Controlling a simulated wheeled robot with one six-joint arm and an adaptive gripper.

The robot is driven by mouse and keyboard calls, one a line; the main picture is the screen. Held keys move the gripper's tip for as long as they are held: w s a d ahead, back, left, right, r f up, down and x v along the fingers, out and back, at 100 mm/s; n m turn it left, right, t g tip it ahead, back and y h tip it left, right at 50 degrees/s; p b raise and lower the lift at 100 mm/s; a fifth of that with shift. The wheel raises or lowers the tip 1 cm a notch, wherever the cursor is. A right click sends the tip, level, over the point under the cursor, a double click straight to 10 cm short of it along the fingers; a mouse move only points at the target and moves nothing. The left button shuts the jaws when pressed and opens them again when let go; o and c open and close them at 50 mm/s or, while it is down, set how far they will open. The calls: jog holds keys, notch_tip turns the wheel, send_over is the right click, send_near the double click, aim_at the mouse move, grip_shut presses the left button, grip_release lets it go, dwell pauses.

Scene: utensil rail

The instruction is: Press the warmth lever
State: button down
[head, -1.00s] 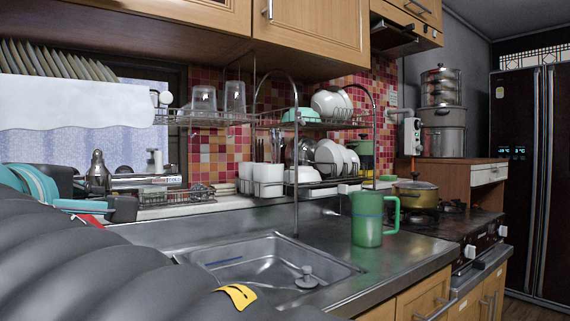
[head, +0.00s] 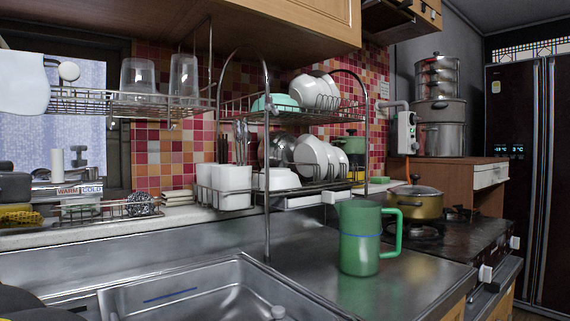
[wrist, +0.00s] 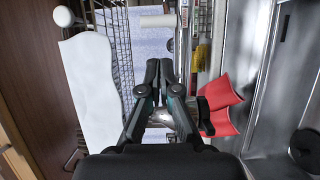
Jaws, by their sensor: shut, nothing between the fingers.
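A label reading WARM and COLD (head: 80,190) shows at the left of the head view, on the metal tap by the window. A white upright cylinder (head: 57,162) stands just behind it; I cannot tell for sure which part is the warmth lever. In the wrist view a white cylinder (wrist: 158,20) lies ahead of my gripper (wrist: 159,68), with a visible gap in the picture. My gripper is shut and empty, its fingertips close together. Metal tap parts (wrist: 186,122) show partly behind its right finger.
A wire shelf (head: 120,104) with glasses hangs above the tap, and its wires run left of my gripper in the wrist view. A white towel (wrist: 92,95) hangs there. Red cloth (wrist: 220,105) is to the right. A green pitcher (head: 360,238) stands beside the sink (head: 195,290).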

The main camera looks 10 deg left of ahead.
jog(key=p+x, duration=0.1)
jog(key=x, duration=0.9)
jog(key=shift+p, duration=0.3)
jog(key=shift+d, duration=0.15)
